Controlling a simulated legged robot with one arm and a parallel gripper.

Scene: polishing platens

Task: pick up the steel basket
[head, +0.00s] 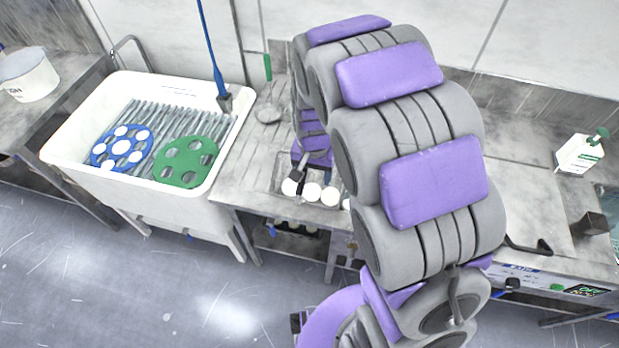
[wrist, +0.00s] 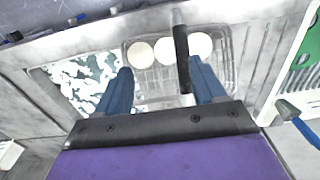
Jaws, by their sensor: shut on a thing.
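The steel basket (wrist: 152,82) is a wire basket with white round discs in it, seen below my gripper in the wrist view. Its dark handle bar (wrist: 181,50) rises between the blue fingers. My gripper (wrist: 162,68) is shut on this handle. In the head view my gripper (head: 308,182) is at the basket (head: 280,170) on the steel counter, partly hidden behind my arm. The white discs (head: 312,191) show beside it. I cannot tell whether the basket is clear of the surface below it.
A white tub (head: 75,130) at the left holds a blue perforated disc (head: 107,139) and a green one (head: 172,176). Floor in front is clear.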

